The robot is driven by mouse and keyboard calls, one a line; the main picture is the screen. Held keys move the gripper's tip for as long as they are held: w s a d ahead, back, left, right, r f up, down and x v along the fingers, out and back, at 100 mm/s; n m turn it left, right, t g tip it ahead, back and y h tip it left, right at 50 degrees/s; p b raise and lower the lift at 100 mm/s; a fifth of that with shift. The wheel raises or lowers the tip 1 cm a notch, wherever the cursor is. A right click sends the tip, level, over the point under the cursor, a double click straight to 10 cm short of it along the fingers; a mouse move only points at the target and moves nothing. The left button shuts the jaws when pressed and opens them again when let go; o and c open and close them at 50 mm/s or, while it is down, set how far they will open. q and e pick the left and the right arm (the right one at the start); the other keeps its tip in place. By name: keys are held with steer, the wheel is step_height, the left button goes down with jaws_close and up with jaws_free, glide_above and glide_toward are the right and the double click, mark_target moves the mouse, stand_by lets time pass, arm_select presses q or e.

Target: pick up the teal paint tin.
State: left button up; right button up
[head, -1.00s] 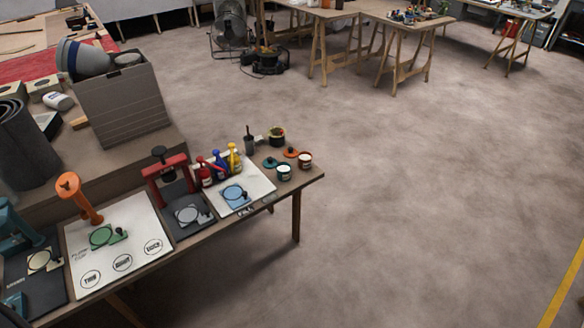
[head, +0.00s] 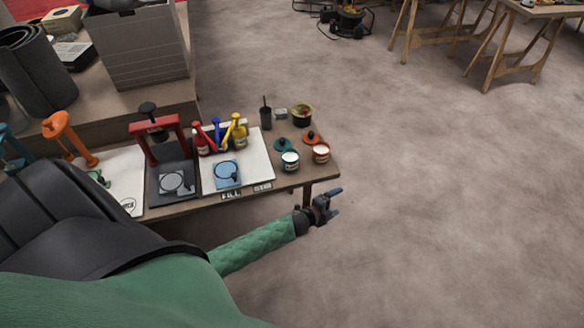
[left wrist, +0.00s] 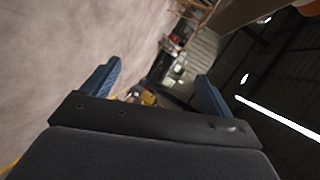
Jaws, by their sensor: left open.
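The teal paint tin (head: 290,161) stands upright near the right end of the workbench, open at the top with pale contents. A teal lid (head: 284,146) lies just behind it. An orange tin (head: 321,153) stands to its right, with an orange lid (head: 310,138) behind. My left gripper (head: 335,202) is open and empty, off the bench's front right corner, to the right of and nearer than the teal tin. In the left wrist view its two blue fingers (left wrist: 155,82) are spread apart with nothing between them. My right gripper is not in view.
On the bench (head: 190,207) are a white board (head: 257,147) with red, blue and yellow bottles, a red press (head: 155,127), a dark cup (head: 266,116) and a plant pot (head: 302,115). Open floor lies to the right of the bench.

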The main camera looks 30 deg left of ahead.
arm_select(q)
steer(key=w+d+r+m+g+h+b, duration=0.1)
steer(key=w+d+r+m+h+b, duration=0.15)
steer(key=w+r+m+h, duration=0.45)
step_height(320, 180, up, 8)
steer(key=m+g+y+b, duration=1)
steer(key=m+g+y, duration=0.25)
steer(key=m, duration=1.65)
glide_above(290, 157)
steer(key=s+d, duration=0.3)
steer(key=shift+g+h, duration=0.35)
steer(key=f, duration=0.1)
steer(key=a+f, duration=0.1)
steer(key=f, duration=0.1)
steer(key=f+p, duration=0.1)
steer(key=shift+w+a+f, duration=0.15)
steer(key=shift+w+f, duration=0.1)
steer(key=shift+w, duration=0.05)
steer(key=shift+f, duration=0.4)
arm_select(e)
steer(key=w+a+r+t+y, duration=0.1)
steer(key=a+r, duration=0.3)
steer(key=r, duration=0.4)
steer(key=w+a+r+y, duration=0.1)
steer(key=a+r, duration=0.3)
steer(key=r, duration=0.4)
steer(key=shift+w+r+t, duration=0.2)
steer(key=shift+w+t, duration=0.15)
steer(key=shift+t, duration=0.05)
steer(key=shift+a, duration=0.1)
